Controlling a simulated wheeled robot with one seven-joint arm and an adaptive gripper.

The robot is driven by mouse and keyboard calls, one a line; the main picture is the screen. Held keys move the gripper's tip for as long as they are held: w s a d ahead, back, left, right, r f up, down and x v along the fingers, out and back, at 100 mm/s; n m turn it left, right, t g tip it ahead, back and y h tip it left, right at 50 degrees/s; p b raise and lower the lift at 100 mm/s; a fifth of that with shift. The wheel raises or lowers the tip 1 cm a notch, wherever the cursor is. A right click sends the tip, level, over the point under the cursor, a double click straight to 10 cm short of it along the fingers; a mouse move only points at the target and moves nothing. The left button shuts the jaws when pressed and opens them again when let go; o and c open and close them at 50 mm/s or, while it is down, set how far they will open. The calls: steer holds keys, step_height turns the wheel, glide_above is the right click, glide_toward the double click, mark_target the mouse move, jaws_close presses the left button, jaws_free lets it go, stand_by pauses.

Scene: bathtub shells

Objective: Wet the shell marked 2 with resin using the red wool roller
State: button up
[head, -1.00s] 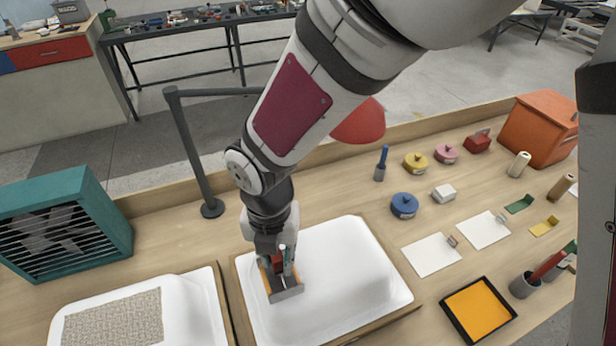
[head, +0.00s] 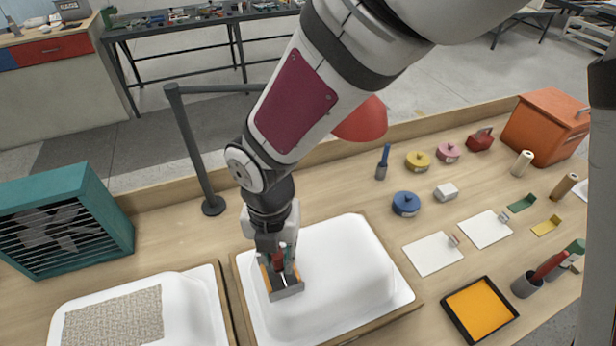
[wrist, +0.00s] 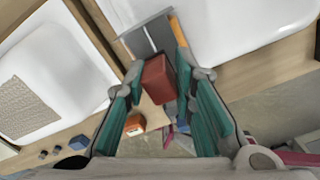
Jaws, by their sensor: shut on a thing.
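My gripper (head: 278,264) is over the left part of the right white shell (head: 340,262). It is shut on a tool with a red-brown block handle (wrist: 157,78) and a grey plate (head: 286,285) with an orange edge. The plate is close over the shell's surface; I cannot tell if it touches. A second white shell (head: 190,305) is at the left with a woven mat on top. I see no number on either shell. A red-handled tool (head: 548,267) leans in a grey cup at the right. An orange-filled black tray (head: 479,309) lies at the front right.
A teal louvred box (head: 65,220) stands at the left, and a dark lamp post (head: 196,150) stands behind my gripper. White sheets (head: 433,253), tins (head: 405,204), rolls and an orange cabinet (head: 545,128) occupy the right side of the bench.

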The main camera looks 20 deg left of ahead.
steer(key=shift+w+d, duration=1.65)
steer(key=shift+d, duration=0.3)
steer(key=shift+w+d, duration=1.65)
steer(key=shift+d, duration=0.3)
steer(key=shift+w+d+f, duration=0.1)
steer(key=shift+w+d, duration=0.6)
steer(key=shift+d, duration=0.2)
steer(key=shift+w+d+f, duration=0.1)
steer(key=shift+w+d, duration=0.55)
steer(key=shift+d, duration=0.2)
steer(key=shift+w+d+r+p, duration=0.1)
steer(key=shift+w+d+p, duration=0.1)
steer(key=shift+w+d, duration=0.9)
steer(key=shift+w+d+p, duration=0.15)
steer(key=shift+w+d, duration=0.75)
steer(key=shift+d, duration=0.3)
steer(key=shift+w+a+b, duration=0.8)
steer(key=shift+w+a, duration=0.6)
steer(key=shift+w, duration=0.2)
steer(key=shift+w+a+b, duration=0.85)
steer(key=shift+w+a, duration=0.25)
steer(key=shift+w, duration=0.25)
steer(key=shift+s+a, duration=1.5)
steer(key=shift+a, duration=0.3)
steer(key=shift+s+a, duration=1.55)
steer(key=shift+a, duration=0.25)
steer(key=shift+s+a, duration=1.5)
steer(key=shift+a, duration=0.3)
jaws_close()
